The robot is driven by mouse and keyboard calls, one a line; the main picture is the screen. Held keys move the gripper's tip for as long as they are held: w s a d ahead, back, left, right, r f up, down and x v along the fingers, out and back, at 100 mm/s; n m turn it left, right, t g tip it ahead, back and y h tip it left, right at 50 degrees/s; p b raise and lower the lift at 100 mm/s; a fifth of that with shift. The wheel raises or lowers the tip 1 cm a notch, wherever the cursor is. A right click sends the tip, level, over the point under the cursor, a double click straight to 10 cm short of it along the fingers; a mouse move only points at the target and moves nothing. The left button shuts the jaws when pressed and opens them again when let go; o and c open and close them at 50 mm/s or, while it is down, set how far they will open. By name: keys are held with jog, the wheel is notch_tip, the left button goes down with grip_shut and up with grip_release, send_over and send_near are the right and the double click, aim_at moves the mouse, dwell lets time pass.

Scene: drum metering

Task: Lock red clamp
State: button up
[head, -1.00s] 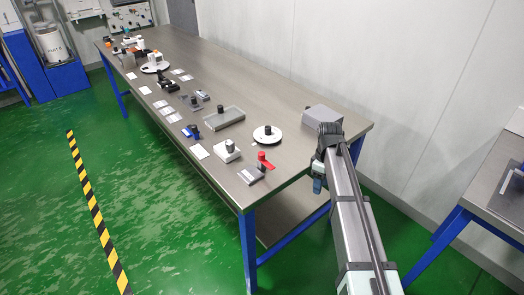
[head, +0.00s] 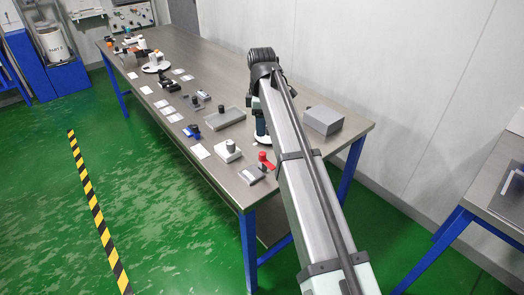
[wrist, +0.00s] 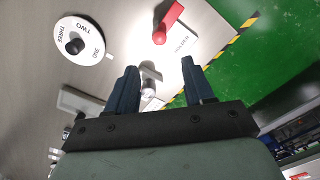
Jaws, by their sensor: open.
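The red clamp (head: 264,160) stands near the front right corner of the workbench, its red handle pointing down and right, beside a labelled grey plate (head: 250,176). In the wrist view the red clamp (wrist: 167,24) is at the top centre, beyond the fingertips, with its handle slanting up and right. My gripper (wrist: 159,68) is open, and the red clamp is apart from it. A pale block with a knob (wrist: 149,84) shows between and below the fingers, not held. In the head view my arm hides most of the gripper.
A white numbered dial with a black knob (wrist: 80,41) lies left of the fingers; my arm largely hides it in the head view. A grey box (head: 323,120) stands at the right back. A white block with a knob (head: 228,151) and a grey tray (head: 224,118) are left of the clamp.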

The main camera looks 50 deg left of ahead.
aim_at(262, 153)
notch_tip(262, 153, down, 12)
jog(key=shift+r, duration=0.25)
dwell(0.4)
grip_shut()
